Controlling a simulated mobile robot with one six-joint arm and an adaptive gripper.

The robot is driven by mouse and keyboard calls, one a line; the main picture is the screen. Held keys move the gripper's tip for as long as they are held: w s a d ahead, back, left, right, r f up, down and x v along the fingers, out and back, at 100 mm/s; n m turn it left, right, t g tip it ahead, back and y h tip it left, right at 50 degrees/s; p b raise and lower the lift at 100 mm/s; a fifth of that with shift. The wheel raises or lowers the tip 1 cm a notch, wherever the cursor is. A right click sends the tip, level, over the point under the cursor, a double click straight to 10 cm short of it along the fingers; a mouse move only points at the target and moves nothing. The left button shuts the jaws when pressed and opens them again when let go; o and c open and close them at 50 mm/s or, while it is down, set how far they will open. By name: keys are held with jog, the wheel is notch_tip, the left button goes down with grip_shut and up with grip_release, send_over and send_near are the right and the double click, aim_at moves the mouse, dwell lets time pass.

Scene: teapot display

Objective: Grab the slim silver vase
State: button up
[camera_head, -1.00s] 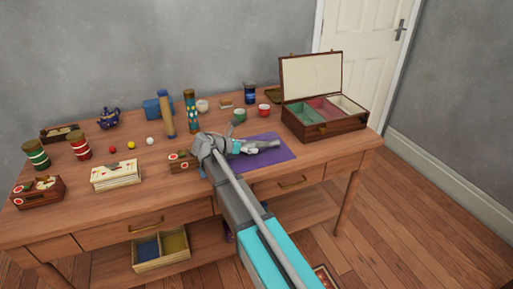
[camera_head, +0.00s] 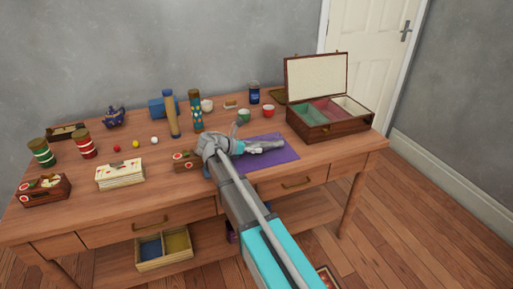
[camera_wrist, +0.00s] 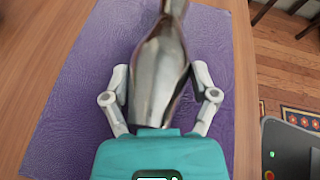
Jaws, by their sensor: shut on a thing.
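The slim silver vase (camera_wrist: 160,62) fills the middle of the wrist view, shiny and curved, with its narrow end toward the top edge. My gripper (camera_wrist: 160,85) is shut on it, with one finger at each side of its body. In the head view, my gripper (camera_head: 240,147) is over the purple cloth (camera_head: 285,155) near the table's front. The vase is small there and hard to separate from the fingers. I cannot tell whether it touches the cloth.
An open wooden box (camera_head: 328,130) stands at the right. A blue-gold patterned cylinder (camera_head: 196,112), a tan cylinder (camera_head: 171,118), a green cup (camera_head: 243,116) and a red cup (camera_head: 268,111) stand behind my gripper. A white stack (camera_head: 120,173) and several tins and balls are at the left.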

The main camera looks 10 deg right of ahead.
jog(key=shift+r, duration=0.2)
notch_tip(320, 180, up, 2)
jog(key=shift+r+p, duration=0.1)
jog(key=shift+p, duration=1.15)
jog(key=s+r+p, duration=1)
jog(key=s, duration=0.4)
jog(key=shift+d+r, duration=0.25)
jog(key=shift+d, duration=0.05)
jog(key=shift+r+p, duration=0.1)
jog(key=shift+p, duration=0.25)
